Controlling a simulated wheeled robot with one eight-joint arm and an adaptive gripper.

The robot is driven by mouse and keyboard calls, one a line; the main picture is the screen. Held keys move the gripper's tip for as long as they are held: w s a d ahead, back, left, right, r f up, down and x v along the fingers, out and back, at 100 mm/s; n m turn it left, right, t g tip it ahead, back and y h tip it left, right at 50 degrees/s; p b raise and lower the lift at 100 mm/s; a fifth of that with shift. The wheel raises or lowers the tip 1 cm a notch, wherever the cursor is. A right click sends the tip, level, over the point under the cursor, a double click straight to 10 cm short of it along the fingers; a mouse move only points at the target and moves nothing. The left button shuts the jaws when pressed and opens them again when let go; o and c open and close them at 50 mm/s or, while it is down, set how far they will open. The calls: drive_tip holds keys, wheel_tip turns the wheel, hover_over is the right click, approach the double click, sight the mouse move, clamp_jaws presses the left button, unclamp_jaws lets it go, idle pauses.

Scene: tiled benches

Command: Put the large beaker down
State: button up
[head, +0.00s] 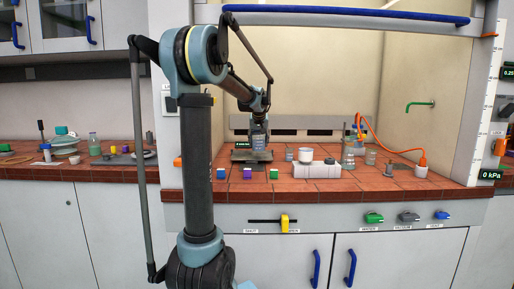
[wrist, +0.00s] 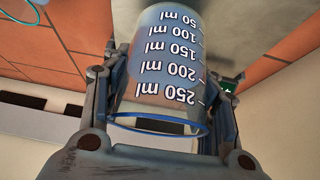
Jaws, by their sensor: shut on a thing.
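The large beaker (wrist: 166,62) is clear, with white marks up to 250 ml and a blue rim. In the wrist view it fills the middle, upside down in the picture, with a gripper finger on either side. In the head view the beaker (head: 259,142) is small, hanging upright under my gripper (head: 260,130). It is over or on a grey flat device (head: 240,156) with a small green display. I cannot tell whether its base touches that device. My gripper (wrist: 168,75) is shut on the beaker.
Blue, purple (head: 247,173) and green cubes stand along the front. A white block with a bowl (head: 306,154), a flask (head: 348,161) and an orange hose (head: 376,139) are to the right. The left bench (head: 25,173) holds more ware. Some front tiles are free.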

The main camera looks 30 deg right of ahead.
wheel_tip(320, 180, down, 2)
drive_tip(key=shift+f, duration=0.2)
drive_tip(key=o, duration=1.3)
drive_tip(key=shift+c, duration=0.2)
drive_tip(key=v, duration=1.2)
